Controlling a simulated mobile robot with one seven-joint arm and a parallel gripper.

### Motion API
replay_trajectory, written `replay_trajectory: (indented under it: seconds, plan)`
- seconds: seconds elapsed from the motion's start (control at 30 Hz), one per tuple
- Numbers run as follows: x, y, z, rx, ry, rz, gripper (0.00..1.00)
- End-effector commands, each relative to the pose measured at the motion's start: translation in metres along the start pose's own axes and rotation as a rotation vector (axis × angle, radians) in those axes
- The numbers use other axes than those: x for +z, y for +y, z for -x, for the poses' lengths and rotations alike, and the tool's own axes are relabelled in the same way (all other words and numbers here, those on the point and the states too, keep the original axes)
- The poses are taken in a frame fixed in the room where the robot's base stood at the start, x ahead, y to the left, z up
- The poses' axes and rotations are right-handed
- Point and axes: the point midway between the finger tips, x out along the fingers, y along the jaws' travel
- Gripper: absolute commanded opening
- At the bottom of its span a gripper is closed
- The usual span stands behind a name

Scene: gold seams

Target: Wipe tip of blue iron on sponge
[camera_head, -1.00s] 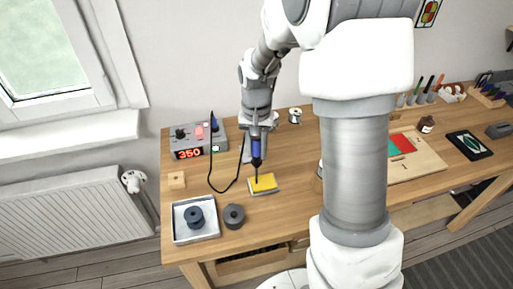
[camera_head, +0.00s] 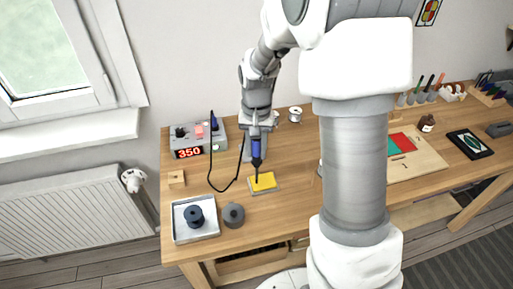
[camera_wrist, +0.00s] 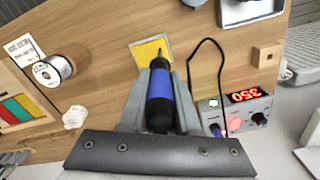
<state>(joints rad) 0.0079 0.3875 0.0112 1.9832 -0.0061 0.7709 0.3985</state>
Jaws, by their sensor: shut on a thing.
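The blue soldering iron (camera_head: 256,149) is held upright in my gripper (camera_head: 257,133), tip down. Its blue handle also shows in the wrist view (camera_wrist: 160,88) between the two fingers of my gripper (camera_wrist: 160,95). The yellow sponge (camera_head: 264,182) lies in a shallow grey tray on the bench, and it shows beyond the iron in the wrist view (camera_wrist: 149,51). The dark tip reaches down to the sponge's upper left part in the head view. I cannot tell whether it touches the sponge. A black cord loops left from the iron toward the station.
The soldering station (camera_head: 196,140) showing 350 stands at the back left. A white tray (camera_head: 180,236) with a dark spool, a dark round piece (camera_head: 233,214) and a small wooden block (camera_head: 177,179) lie nearby. A solder spool (camera_head: 295,115) stands behind, right of my arm.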

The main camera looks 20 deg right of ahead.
Motion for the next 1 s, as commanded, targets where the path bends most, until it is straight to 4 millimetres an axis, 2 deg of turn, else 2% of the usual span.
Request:
replay_trajectory:
  seconds: [1.0]
  plan:
    - [0.0000, 0.0000, -0.0084, 0.000, 0.000, 0.000, 0.00]
